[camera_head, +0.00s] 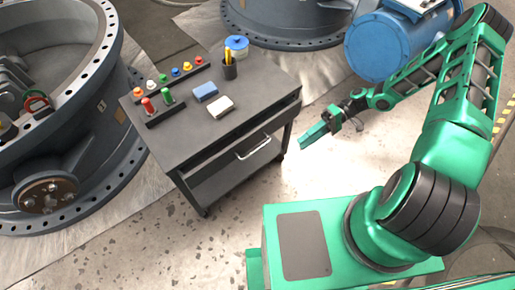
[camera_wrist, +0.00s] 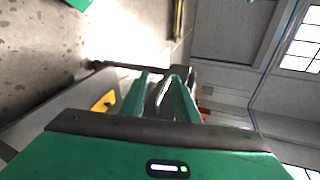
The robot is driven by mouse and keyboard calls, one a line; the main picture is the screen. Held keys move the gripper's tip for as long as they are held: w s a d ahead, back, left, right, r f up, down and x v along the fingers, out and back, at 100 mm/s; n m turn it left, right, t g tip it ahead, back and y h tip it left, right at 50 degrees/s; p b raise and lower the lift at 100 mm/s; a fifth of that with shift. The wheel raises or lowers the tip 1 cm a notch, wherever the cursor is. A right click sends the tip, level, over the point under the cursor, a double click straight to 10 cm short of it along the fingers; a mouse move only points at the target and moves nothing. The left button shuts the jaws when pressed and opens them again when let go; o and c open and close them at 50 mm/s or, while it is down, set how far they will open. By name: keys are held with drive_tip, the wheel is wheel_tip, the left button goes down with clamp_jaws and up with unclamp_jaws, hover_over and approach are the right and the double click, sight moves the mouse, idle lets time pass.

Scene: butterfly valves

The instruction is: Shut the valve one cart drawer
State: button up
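The dark grey cart (camera_head: 180,135) stands in the middle of the head view. Its drawer has a silver bar handle (camera_head: 255,148) on the side facing the lower right. How far the drawer stands out is hard to tell. My gripper (camera_head: 304,142) is right of the cart, apart from the handle, with its green fingers pointing toward the lower left. In the wrist view the two fingers (camera_wrist: 161,77) are apart with nothing held between them. A silvery bar, probably the handle (camera_wrist: 160,92), shows beyond the gap.
Coloured buttons, a blue block (camera_head: 205,92), a white block (camera_head: 222,107) and a pencil cup (camera_head: 229,70) sit on the cart top. A large valve ring (camera_head: 85,110) stands left, a blue cylinder (camera_head: 378,47) upper right. The floor (camera_head: 225,225) in front of the cart is clear.

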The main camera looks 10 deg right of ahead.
sight(257, 149)
drive_tip(key=a+f+y, duration=0.1)
drive_tip(key=a+y, duration=0.1)
drive_tip(key=a, duration=0.4)
drive_tip(key=a+f+t+y, duration=0.1)
drive_tip(key=a, duration=0.5)
drive_tip(key=a+f+t+y, duration=0.1)
drive_tip(key=a+y, duration=0.1)
drive_tip(key=a, duration=0.4)
drive_tip(key=shift+s+a+f+y, duration=0.1)
drive_tip(key=shift+a+f+y, duration=0.05)
drive_tip(key=shift+f+y, duration=0.15)
clamp_jaws()
